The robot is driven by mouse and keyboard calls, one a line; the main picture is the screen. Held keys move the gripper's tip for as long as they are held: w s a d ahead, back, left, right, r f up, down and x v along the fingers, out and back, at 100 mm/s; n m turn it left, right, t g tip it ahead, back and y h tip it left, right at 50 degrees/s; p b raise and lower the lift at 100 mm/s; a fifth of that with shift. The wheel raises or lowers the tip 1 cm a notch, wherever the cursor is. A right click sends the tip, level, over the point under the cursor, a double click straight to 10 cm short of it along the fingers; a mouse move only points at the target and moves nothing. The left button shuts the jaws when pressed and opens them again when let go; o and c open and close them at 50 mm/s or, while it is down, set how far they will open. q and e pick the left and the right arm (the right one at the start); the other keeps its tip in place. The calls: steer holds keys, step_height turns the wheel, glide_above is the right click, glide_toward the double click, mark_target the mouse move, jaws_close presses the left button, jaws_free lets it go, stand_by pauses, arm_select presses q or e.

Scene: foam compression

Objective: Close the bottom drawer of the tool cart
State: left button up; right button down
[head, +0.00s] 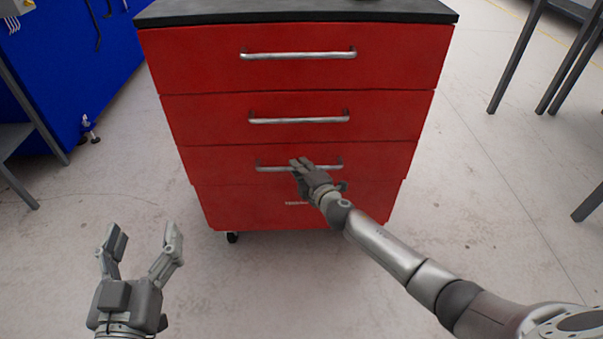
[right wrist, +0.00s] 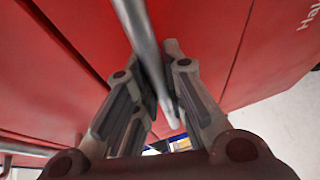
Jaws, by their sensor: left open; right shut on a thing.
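The red tool cart (head: 250,211) stands ahead in the head view, with three drawers, each with a silver bar handle. The bottom drawer (head: 215,168) looks flush or nearly flush with the front; a small gap cannot be ruled out. My right gripper (head: 302,166) is at its handle (head: 270,168) and hides the middle of it. In the right wrist view the handle (right wrist: 138,28) runs between the two fingers, which are shut on it. My left gripper (head: 146,238) is open and empty, low at the left, apart from the cart.
The top drawer (head: 200,65) and middle drawer (head: 215,120) look closed. The cart has a black top (head: 290,12) and casters (head: 232,237). A blue cabinet (head: 85,60) stands at the left. Dark table legs (head: 515,55) stand at the right. The floor (head: 100,190) in front is clear.

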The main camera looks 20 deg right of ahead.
steer(key=shift+d+r, duration=0.1)
steer(key=c, duration=1.8)
jaws_free()
steer(key=shift+w, duration=0.1)
steer(key=shift+o, duration=0.2)
steer(key=v, duration=1.2)
